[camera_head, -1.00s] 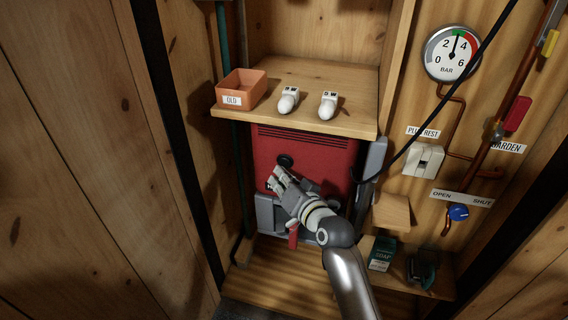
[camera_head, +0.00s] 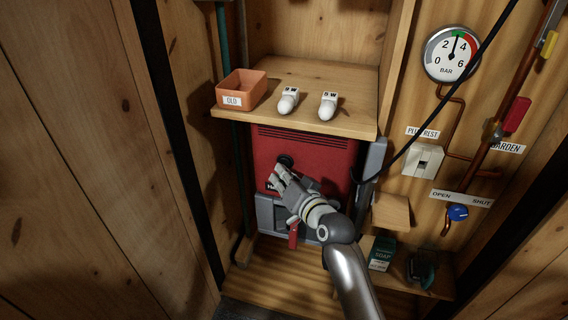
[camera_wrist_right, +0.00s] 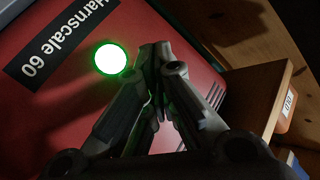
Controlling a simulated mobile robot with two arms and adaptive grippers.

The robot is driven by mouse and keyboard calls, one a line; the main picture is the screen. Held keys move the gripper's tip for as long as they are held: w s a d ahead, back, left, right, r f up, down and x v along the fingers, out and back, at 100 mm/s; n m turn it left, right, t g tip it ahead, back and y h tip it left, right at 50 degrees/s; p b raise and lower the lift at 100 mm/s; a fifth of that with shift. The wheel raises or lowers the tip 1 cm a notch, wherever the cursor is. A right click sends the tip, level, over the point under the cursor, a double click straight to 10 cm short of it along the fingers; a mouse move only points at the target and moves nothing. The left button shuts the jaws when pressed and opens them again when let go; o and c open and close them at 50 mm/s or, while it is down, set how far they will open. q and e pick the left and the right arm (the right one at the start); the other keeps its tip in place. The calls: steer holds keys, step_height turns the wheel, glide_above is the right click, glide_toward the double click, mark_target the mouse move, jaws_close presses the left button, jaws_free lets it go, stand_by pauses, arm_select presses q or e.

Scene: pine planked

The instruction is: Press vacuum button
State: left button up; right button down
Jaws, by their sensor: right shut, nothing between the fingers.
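A red machine (camera_head: 330,160) stands below the wooden shelf. In the right wrist view its red front (camera_wrist_right: 60,95) carries a black label reading "Harnscale 60" (camera_wrist_right: 60,38) and a round button glowing green (camera_wrist_right: 110,58). My right gripper (camera_head: 277,174) is in front of the machine, just below a dark round knob (camera_head: 285,160). In the right wrist view my right gripper (camera_wrist_right: 160,50) is shut and empty, with its fingertips just right of the green button. I cannot tell whether they touch the front. The gripper hides part of the machine's front. My left gripper is not in view.
The shelf (camera_head: 300,118) above holds an orange box marked "OLD" (camera_head: 241,89) and two white cartridges (camera_head: 288,100). A grey switch (camera_head: 423,161), a gauge (camera_head: 452,52) and a blue knob (camera_head: 458,212) are on the right wall. A black cable (camera_head: 430,105) hangs there.

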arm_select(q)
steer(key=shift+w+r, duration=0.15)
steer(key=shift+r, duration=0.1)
arm_select(e)
steer(key=shift+w+d, duration=0.15)
steer(key=shift+w, duration=0.3)
stand_by(0.3)
steer(key=shift+s, duration=0.15)
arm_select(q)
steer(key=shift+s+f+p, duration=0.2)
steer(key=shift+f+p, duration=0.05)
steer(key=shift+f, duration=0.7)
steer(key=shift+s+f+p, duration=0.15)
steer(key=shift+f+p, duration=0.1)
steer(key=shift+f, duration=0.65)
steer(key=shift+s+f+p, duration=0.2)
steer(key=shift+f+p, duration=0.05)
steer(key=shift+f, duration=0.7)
arm_select(e)
steer(key=shift+s+a, duration=0.25)
steer(key=shift+s, duration=0.45)
